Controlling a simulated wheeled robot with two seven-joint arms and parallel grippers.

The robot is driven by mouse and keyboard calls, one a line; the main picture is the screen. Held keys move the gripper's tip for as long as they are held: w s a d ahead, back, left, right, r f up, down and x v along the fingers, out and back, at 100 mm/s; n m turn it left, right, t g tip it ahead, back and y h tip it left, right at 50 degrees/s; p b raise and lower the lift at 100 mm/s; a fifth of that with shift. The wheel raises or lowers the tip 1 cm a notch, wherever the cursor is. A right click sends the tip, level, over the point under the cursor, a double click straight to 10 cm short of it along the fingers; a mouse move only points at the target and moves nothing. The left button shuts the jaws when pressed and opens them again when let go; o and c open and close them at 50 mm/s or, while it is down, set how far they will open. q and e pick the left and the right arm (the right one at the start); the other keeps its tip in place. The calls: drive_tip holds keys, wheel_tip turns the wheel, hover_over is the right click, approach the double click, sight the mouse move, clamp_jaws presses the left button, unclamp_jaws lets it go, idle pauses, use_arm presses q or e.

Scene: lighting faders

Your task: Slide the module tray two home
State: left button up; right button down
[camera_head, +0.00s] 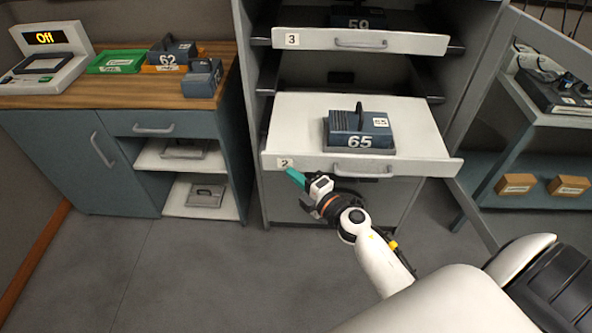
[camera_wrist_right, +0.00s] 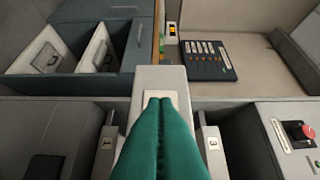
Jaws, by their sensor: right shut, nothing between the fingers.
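Module tray two (camera_head: 296,125), a white tray with a "2" label at the left of its front, is pulled out of the cabinet. A blue module marked 65 (camera_head: 358,130) stands on it. My right gripper (camera_head: 291,173), with teal fingers, is shut and empty at the left part of the tray's front, just below the label. In the right wrist view the shut fingertips (camera_wrist_right: 160,99) overlap the tray's pale front panel (camera_wrist_right: 150,78) and partly cover its label. I cannot tell whether they touch it. My left gripper is in neither view.
Tray three (camera_head: 310,40) sits above, also out, carrying a module marked 59 (camera_head: 357,18). An open cabinet door (camera_head: 484,110) stands at the right. A wooden counter (camera_head: 120,88) at the left holds a device reading "Off" (camera_head: 45,50) and several modules. The floor in front is clear.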

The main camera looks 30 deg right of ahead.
drive_tip(key=shift+w+d, duration=0.4)
drive_tip(key=shift+w, duration=0.15)
